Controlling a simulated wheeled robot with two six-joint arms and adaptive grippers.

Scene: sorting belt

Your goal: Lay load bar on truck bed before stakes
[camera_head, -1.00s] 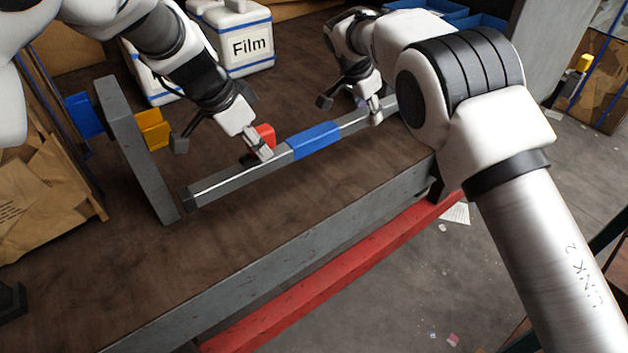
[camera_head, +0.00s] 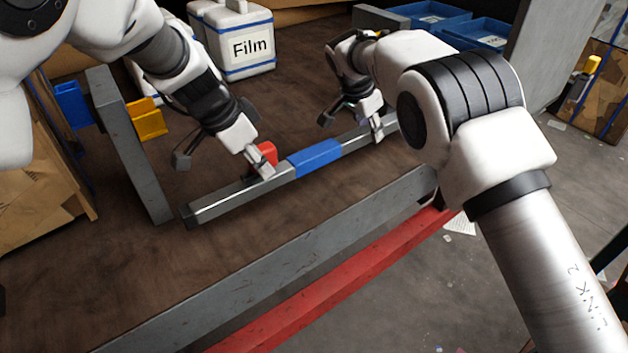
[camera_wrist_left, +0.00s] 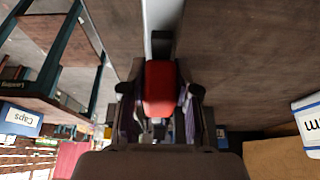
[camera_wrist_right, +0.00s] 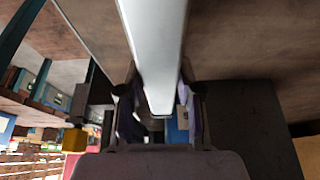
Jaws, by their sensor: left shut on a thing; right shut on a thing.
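The load bar (camera_head: 232,200) is a long grey beam with a blue band (camera_head: 315,158) at its middle. It runs slantwise over the brown truck bed (camera_head: 90,285); I cannot tell whether it touches the bed. My left gripper (camera_head: 262,172) is shut on it left of the band, beside a red block (camera_head: 267,152), which shows between the fingers in the left wrist view (camera_wrist_left: 160,88). My right gripper (camera_head: 376,130) is shut on the bar's right part, whose far end my arm hides. A grey upright stake (camera_head: 130,150) stands just left of the bar's left end.
Blue (camera_head: 72,104) and yellow (camera_head: 148,118) brackets are at the left stake. A white Film container (camera_head: 245,45) stands behind. Blue bins (camera_head: 480,38) and a grey post (camera_head: 570,55) are at the back right. A grey rail (camera_head: 280,255) and red beam (camera_head: 330,285) line the front edge.

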